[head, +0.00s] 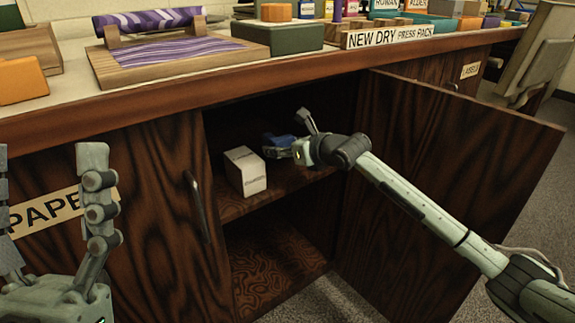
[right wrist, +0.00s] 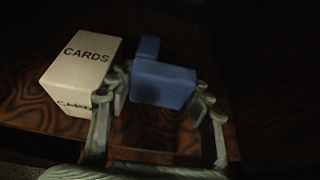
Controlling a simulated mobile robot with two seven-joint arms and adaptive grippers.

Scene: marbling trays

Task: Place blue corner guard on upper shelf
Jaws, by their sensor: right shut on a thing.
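The blue corner guard (head: 277,147) is inside the open cabinet, at the upper shelf (head: 233,208). In the right wrist view the guard (right wrist: 163,84) is a blue L-shaped piece between the two fingers of my right gripper (right wrist: 160,96). My right gripper (head: 297,140) is shut on it, reaching in from the right. Whether the guard touches the shelf board is unclear. My left gripper (head: 47,158) is open and empty at the far left, in front of the closed cabinet door.
A white box marked CARDS (head: 246,172) stands on the upper shelf just left of the guard; it also shows in the right wrist view (right wrist: 80,68). The open door (head: 440,170) is right of the opening. The lower compartment (head: 265,268) looks empty. The countertop edge (head: 250,87) overhangs the opening.

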